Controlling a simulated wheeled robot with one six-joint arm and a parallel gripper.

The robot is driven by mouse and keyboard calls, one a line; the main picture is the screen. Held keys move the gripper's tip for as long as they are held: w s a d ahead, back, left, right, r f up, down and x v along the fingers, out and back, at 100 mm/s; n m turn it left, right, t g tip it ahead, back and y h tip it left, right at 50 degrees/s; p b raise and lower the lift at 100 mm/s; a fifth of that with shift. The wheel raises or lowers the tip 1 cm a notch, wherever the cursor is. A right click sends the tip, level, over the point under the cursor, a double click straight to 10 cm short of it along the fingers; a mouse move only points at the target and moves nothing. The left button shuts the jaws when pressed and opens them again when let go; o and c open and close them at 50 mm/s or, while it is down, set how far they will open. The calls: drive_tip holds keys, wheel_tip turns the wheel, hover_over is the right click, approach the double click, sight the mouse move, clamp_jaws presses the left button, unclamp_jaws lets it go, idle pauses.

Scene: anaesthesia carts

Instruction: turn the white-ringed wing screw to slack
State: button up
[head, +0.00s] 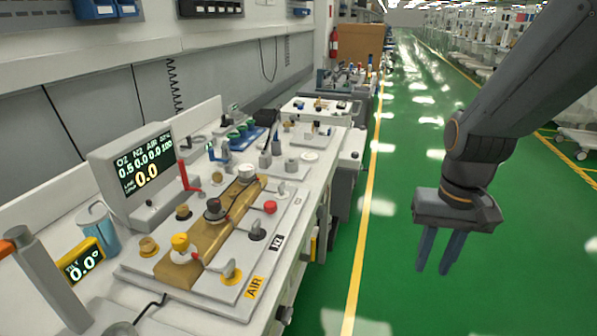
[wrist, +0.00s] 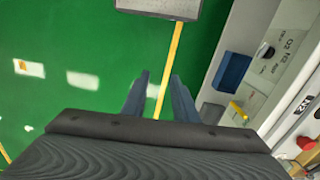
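My gripper (head: 434,268) hangs over the green aisle to the right of the bench, fingers pointing down. Its two blue-grey fingers are apart with nothing between them; the wrist view also shows the gap (wrist: 157,90). On the bench panel, a yellow-topped knob with a white ring under it (head: 181,246) stands on the near end of a wooden block (head: 205,240). A white-topped knob (head: 246,171) stands at the block's far end. I cannot tell which one is the white-ringed wing screw; no wings show clearly. My gripper is well away from both.
A red lever (head: 188,178), red button (head: 270,207) and yellow knob (head: 231,274) are close by. A display (head: 135,170) stands behind. The green floor (head: 400,180) is open beside the bench.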

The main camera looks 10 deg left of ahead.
drive_tip(key=w+a+r+p, duration=0.1)
drive_tip(key=w+a+r, duration=0.4)
drive_tip(key=w+a, duration=0.85)
wheel_tip(320, 180, up, 5)
drive_tip(key=p, duration=0.2)
hover_over(281, 183)
drive_tip(key=shift+s+d+m, duration=0.1)
drive_tip(key=shift+d+m, duration=0.15)
drive_tip(key=shift+m, duration=0.05)
drive_tip(key=shift+a+f, duration=0.1)
drive_tip(key=shift+a, duration=0.1)
wheel_tip(281, 183, down, 7)
drive_tip(key=shift+f+p, duration=0.2)
drive_tip(key=shift+p, duration=0.5)
drive_tip(key=shift+c, duration=0.6)
clamp_jaws()
